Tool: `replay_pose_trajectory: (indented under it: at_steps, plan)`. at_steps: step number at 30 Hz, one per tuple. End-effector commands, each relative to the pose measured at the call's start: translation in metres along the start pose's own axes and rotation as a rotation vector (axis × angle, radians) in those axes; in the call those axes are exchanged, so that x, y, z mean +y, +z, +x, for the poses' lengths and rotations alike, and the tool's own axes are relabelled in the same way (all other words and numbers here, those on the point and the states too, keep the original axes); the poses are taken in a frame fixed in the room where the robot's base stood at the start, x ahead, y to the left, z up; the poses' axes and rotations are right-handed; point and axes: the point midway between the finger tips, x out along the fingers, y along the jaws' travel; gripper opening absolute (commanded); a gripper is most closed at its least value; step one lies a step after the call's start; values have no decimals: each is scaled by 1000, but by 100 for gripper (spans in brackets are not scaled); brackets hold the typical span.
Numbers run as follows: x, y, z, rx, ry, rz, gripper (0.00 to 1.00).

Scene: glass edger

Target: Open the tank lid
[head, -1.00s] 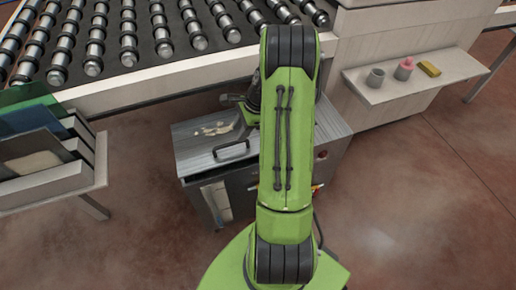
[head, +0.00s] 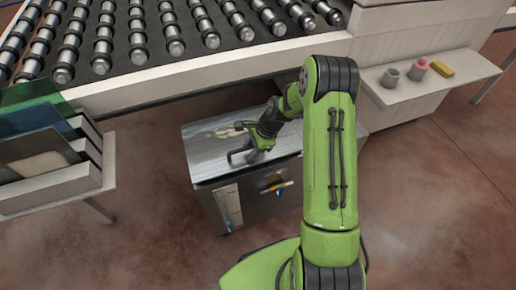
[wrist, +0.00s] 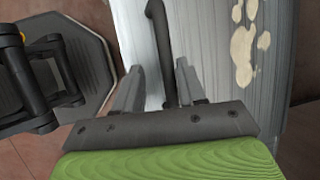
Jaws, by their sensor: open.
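The tank lid (head: 204,161) is a flat brushed-metal top with pale dried splotches, closed on the box-shaped tank (head: 250,206). Its dark bar handle (head: 235,156) stands near the front edge. In the wrist view the lid (wrist: 213,58) fills the right side, and the handle (wrist: 160,45) runs down between the two fingers. My gripper (wrist: 158,82) is open with a finger on each side of the handle; I cannot tell whether either touches it. In the head view my gripper (head: 243,150) is over the handle and partly hides it.
The roller conveyor (head: 150,90) runs behind the tank. A rack of glass sheets (head: 45,185) stands at the left. A shelf (head: 432,84) with a grey cup, a pink item and a yellow block is at the right. Floor in front is open.

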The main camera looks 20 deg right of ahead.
Motion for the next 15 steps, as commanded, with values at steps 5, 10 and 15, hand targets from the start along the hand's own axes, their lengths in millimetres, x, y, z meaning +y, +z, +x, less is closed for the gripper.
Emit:
replay_pose_trajectory:
  at_steps: [5, 10, 15]
  plan:
    - [0, 0, -1, 0, 0, 1, 40]
    - [0, 1, -3, 3, -1, -6, 40]
    - [-4, 30, -65, 69, -9, -197, 40]
